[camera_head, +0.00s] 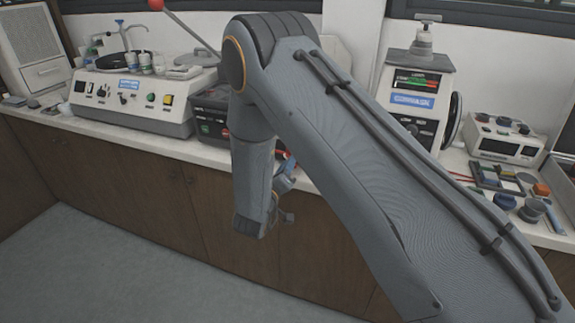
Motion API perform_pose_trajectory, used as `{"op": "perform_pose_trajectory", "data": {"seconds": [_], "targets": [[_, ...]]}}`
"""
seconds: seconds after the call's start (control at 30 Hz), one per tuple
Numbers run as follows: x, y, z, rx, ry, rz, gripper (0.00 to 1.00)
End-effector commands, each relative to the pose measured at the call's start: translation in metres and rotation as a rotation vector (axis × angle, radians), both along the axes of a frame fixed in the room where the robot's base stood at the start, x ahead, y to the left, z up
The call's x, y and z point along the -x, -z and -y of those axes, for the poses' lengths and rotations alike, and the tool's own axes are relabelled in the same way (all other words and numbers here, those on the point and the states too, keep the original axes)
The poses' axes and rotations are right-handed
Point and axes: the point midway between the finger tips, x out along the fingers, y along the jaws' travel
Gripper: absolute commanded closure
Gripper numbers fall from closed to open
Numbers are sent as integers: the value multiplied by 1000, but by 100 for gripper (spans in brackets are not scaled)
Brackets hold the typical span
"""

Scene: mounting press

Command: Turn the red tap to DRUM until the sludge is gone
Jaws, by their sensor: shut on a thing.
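My arm crosses the middle of the view and hides much of the counter behind it. My gripper (284,180) shows only in part, at the counter's front edge just right of my wrist. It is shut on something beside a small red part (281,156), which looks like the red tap. The tap's body, its DRUM mark and its pointing direction are hidden or too small to read. No sludge or drum can be made out.
A grey-white machine with knobs (135,98) stands on the counter at left. A dark box (211,122) sits behind my arm. A white press (414,100), a small meter (500,140) and loose parts are at right. The floor (90,265) is clear at left.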

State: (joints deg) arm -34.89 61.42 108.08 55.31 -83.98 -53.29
Motion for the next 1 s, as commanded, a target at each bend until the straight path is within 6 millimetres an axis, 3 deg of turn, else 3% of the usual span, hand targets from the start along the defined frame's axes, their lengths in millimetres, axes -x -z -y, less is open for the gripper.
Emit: {"op": "perform_pose_trajectory", "data": {"seconds": [0.27,1.0], "targets": [[0,1,-1,-88,-1,32,100],[0,1,-1,-617,-2,223,100]]}}
